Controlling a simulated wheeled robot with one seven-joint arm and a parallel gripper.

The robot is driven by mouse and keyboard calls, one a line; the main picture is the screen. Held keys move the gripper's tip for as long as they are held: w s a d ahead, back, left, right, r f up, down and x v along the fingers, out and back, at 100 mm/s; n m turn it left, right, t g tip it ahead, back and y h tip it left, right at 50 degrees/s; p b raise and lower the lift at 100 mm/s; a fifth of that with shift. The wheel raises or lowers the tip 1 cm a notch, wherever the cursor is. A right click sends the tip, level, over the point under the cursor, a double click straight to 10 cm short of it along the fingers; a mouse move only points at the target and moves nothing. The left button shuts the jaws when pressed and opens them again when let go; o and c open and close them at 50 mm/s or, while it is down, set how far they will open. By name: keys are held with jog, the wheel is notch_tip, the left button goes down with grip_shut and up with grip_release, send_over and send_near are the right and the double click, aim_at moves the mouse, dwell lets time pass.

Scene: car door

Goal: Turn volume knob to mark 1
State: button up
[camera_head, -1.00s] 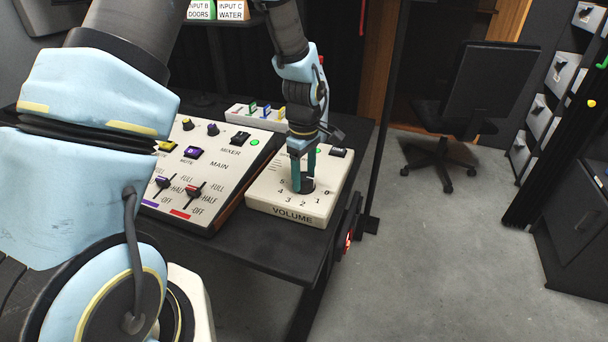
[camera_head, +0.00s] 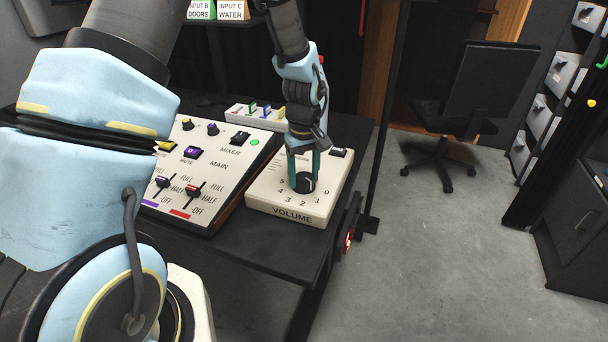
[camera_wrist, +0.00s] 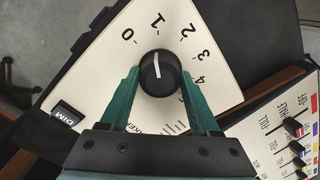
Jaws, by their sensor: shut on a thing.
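The black round volume knob (camera_head: 305,183) sits on the cream VOLUME box (camera_head: 262,198), with numbers around it. It also shows in the wrist view (camera_wrist: 160,74). Its white pointer line points up in the wrist view, toward the mark 1 (camera_wrist: 158,19) or very close to it. Mark 0 lies to the left of that and marks 2, 3 and 4 to the right. My gripper (camera_head: 304,176) reaches down from above with its teal fingers on either side of the knob. In the wrist view my gripper (camera_wrist: 160,76) is shut on the knob.
A larger mixer panel (camera_head: 225,170) with sliders and buttons stands just left of the box. A DIM button (camera_wrist: 64,115) is on the box near its edge. The black table (camera_head: 270,255) ends close in front. A chair (camera_head: 490,90) stands on the right, with open floor before it.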

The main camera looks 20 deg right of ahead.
aim_at(303, 176)
jog(key=shift+m, duration=0.6)
jog(key=o, duration=1.4)
jog(key=shift+c, duration=0.2)
jog(key=shift+r, duration=0.1)
notch_tip(303, 176, up, 11)
jog(key=b, duration=0.1)
jog(key=shift+f+b, duration=0.2)
jog(key=shift+b, duration=0.15)
jog(key=shift+a, duration=0.1)
jog(key=s+a, duration=0.2)
jog(key=a, duration=1.3)
jog(key=s+a+r+t, duration=0.1)
jog(key=s+a, duration=0.1)
jog(key=a, duration=1.3)
jog(key=shift+m+t, duration=0.3)
